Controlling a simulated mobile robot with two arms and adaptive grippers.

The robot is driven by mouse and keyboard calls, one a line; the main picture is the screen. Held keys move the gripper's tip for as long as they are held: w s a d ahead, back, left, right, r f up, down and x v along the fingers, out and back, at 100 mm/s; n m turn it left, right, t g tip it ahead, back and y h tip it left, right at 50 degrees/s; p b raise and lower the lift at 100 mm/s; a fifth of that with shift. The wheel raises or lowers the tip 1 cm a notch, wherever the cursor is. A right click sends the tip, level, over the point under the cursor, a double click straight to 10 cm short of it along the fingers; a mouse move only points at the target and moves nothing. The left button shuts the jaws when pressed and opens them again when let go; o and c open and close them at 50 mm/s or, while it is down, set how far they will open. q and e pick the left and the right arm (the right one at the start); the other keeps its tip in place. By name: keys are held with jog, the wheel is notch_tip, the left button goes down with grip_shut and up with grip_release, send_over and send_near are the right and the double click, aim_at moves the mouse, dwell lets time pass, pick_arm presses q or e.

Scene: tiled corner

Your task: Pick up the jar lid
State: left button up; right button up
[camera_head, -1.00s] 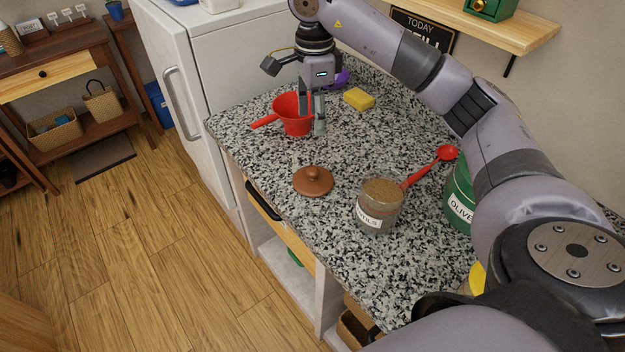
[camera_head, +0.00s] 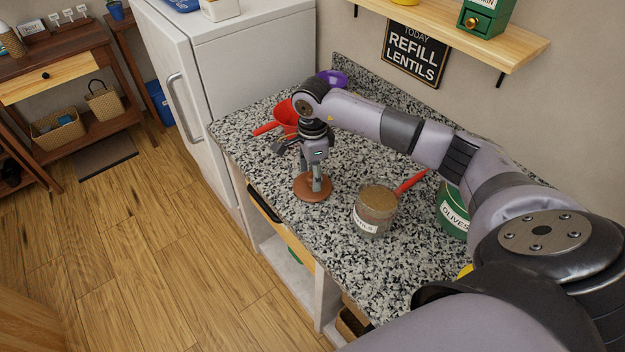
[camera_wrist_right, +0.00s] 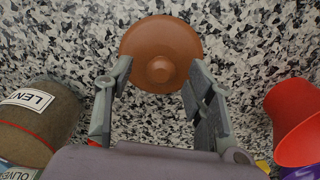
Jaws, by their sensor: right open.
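The jar lid (camera_head: 303,194) is a round brown disc with a knob, lying flat on the speckled counter in the head view. In the right wrist view the lid (camera_wrist_right: 160,45) is at the top centre, its knob facing the camera. My right gripper (camera_head: 317,184) is over the lid, its fingers pointing down and hiding part of it. In the right wrist view the open fingers (camera_wrist_right: 158,75) stand to either side of the knob, with nothing held. The lentils jar (camera_head: 376,212) stands open to the right of the lid. My left gripper is out of view.
A red funnel or cup (camera_head: 284,116) stands behind my right gripper. A red spoon handle (camera_head: 411,182) shows behind the jar, near a green olives tin (camera_head: 453,211). The counter's front edge is close left of the lid.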

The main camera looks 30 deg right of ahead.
jog(key=shift+f, duration=0.95)
jog(key=shift+w, duration=0.1)
grip_shut()
